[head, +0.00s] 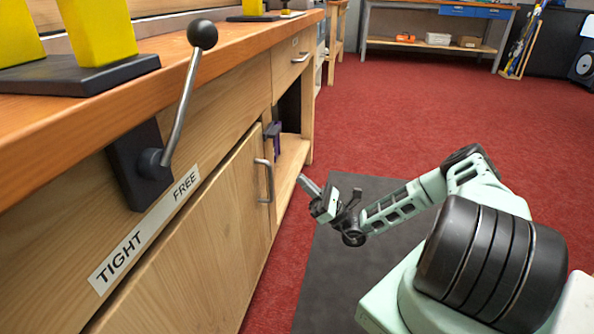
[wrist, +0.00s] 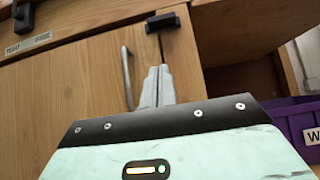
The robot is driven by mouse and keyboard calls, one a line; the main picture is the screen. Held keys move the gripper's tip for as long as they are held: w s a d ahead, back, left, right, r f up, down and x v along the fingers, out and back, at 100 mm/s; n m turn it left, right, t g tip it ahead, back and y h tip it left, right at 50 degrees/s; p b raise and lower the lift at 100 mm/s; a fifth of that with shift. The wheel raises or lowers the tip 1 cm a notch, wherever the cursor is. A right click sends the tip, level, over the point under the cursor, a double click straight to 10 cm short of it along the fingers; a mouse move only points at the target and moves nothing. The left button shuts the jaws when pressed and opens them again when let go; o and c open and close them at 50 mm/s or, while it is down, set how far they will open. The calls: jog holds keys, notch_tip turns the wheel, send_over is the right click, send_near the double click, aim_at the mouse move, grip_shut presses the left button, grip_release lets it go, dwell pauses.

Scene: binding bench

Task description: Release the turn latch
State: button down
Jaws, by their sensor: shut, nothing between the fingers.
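The turn latch (wrist: 162,22) is a small dark piece at the top right of the cupboard door (wrist: 85,80) in the wrist view. It sits across the gap at the door's edge, and the door looks shut. In the head view the latch (head: 272,129) is small and seen side-on, so its exact angle is unclear. My gripper (head: 304,180) is shut and empty, in front of the cupboard and apart from it. In the wrist view my gripper's fingertips (wrist: 158,68) point toward the door, below the latch, just right of the door's handle (wrist: 127,75).
A ball-ended lever (head: 182,100) stands out from the bench front above a TIGHT/FREE label (head: 145,229). A purple bin (wrist: 290,122) is on the open shelf right of the door. The bench top (head: 170,75) overhangs.

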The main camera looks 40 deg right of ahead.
aim_at(272, 132)
jog(key=s+d+r+b+x, duration=0.1)
jog(key=b+x, duration=0.4)
jog(key=x, duration=0.6)
jog(key=shift+r, duration=0.7)
jog(key=shift+s+r+p, duration=0.15)
jog(key=shift+p, duration=0.2)
jog(key=shift+s+m+t+h+p, duration=0.1)
jog(key=shift+m+t+h+p, duration=0.4)
jog(key=shift+m+h+p, duration=0.15)
jog(key=shift+r+m+p, duration=0.1)
jog(key=shift+m+p, duration=0.25)
jog(key=shift+m, duration=0.1)
